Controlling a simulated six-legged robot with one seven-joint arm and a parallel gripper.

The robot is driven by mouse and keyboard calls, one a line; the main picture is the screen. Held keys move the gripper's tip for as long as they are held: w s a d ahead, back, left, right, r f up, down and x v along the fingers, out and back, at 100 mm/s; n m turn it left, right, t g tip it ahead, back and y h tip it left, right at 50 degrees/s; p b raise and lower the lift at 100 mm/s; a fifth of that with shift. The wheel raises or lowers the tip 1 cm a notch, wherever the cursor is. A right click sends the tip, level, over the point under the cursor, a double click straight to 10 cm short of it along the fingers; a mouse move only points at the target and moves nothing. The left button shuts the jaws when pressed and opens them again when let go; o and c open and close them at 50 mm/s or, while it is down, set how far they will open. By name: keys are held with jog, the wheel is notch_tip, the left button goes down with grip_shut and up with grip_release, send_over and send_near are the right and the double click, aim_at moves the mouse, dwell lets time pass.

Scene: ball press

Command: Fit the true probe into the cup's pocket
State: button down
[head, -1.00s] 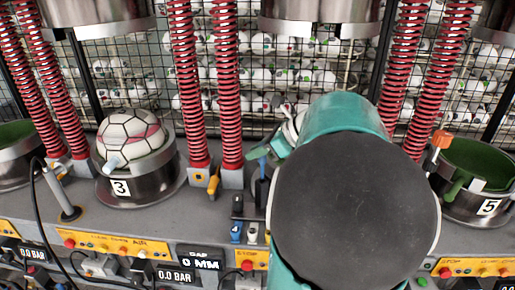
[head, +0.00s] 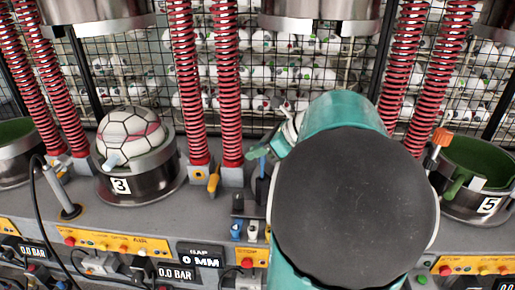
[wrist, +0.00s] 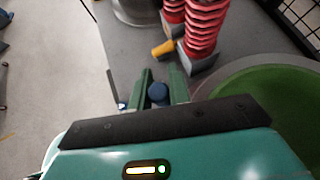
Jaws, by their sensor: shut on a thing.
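My gripper shows in the wrist view (wrist: 161,88), its two green fingers closed around a dark blue, round-topped probe (wrist: 158,94). In the head view, part of a green finger and the dark blue probe (head: 262,168) show left of my large arm link, above a small rack. The held probe's lower end is hard to make out. A cup with a green lining (wrist: 275,105) lies right of the fingers in the wrist view, apart from the probe; its pocket is not clear. My arm hides this cup in the head view.
A blue probe (head: 236,230) and a white one (head: 252,231) stand at the rack. Cup 3 (head: 140,185) holds a panelled ball (head: 130,137). Cup 5 (head: 475,205) has an orange-topped piece (head: 441,138) at its rim. Red springs (head: 231,90) and a yellow-handled piece (head: 213,180) stand nearby.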

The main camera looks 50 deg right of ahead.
aim_at(262, 161)
jog(key=shift+f, duration=0.45)
jog(key=shift+f, duration=0.1)
jog(key=shift+f, duration=0.65)
jog(key=shift+f, duration=0.1)
jog(key=shift+f, duration=0.7)
jog(key=shift+f, duration=0.1)
jog(key=shift+f, duration=0.45)
jog(key=c, duration=1.2)
grip_release()
jog(key=shift+c, duration=0.2)
